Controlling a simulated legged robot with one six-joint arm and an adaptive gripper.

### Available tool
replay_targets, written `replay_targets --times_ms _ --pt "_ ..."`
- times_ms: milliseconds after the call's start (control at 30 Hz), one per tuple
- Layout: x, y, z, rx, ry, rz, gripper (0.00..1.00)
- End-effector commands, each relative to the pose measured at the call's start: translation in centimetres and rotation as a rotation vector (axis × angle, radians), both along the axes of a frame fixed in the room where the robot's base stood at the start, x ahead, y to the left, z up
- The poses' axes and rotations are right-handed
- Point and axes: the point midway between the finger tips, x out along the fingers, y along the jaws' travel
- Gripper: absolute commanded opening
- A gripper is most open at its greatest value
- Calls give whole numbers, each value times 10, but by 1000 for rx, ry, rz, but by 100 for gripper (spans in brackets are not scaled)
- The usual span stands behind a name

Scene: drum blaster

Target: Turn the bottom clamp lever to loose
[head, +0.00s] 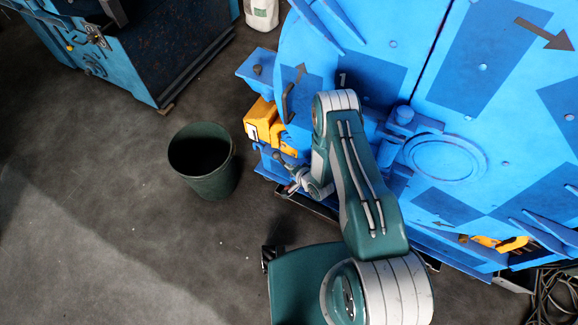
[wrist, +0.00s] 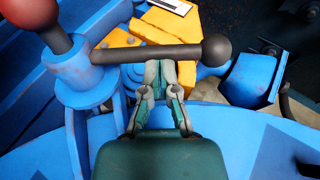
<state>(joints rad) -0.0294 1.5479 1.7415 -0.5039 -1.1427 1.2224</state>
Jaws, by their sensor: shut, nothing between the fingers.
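The clamp lever is a dark bar (wrist: 150,54) that runs across the wrist view from a blue round hub (wrist: 82,78) on the left to a dark ball end (wrist: 215,50) on the right. A red ball knob (wrist: 30,10) sits above the hub at the upper left. My gripper (wrist: 159,68) is shut and empty, with its fingertips at the middle of the bar. Whether they touch the bar cannot be told. In the head view my arm hides part of the clamp area, and the lever is too small to make out clearly.
The large blue drum machine (head: 440,90) fills the right of the head view. A yellow bracket (head: 262,118) is at its left edge; yellow parts also lie behind the bar. A dark green bin (head: 202,163) stands left of my arm. Open floor lies at the lower left.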

Motion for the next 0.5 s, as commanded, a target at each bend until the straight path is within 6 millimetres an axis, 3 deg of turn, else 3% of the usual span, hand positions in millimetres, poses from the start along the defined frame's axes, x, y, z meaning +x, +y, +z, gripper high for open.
replay_targets --times_ms 500 --pt "8 7 -4 1 -1 2 0"
